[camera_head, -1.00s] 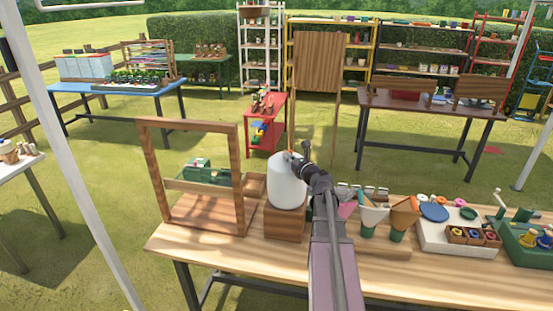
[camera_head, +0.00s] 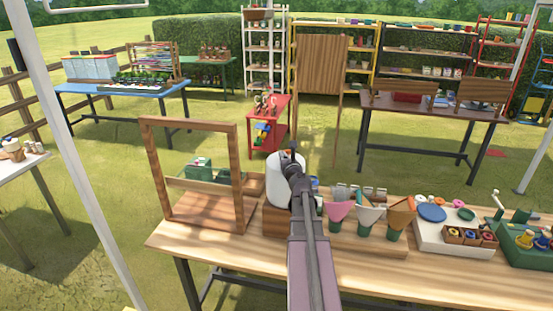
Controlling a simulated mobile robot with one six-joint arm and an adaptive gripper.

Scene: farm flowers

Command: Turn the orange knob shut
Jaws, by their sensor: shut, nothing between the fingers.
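A white rounded tank (camera_head: 277,185) stands on a wooden block (camera_head: 273,220) on the front table. A small orange spot (camera_head: 288,152), likely the orange knob, shows at the top of the tank, mostly hidden. My gripper (camera_head: 293,158) is at the tank's top, beside or over this spot. Its fingers are small and dark, and they are shut with nothing held. I cannot tell whether they touch the knob. My arm hides the right part of the tank and block.
A wooden frame (camera_head: 147,160) stands left of the tank. Right of my arm are pink, white and brown cones (camera_head: 402,213) in a rack, then a white tray (camera_head: 430,238) and a green crate (camera_head: 520,250). The table's front strip (camera_head: 400,288) is clear.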

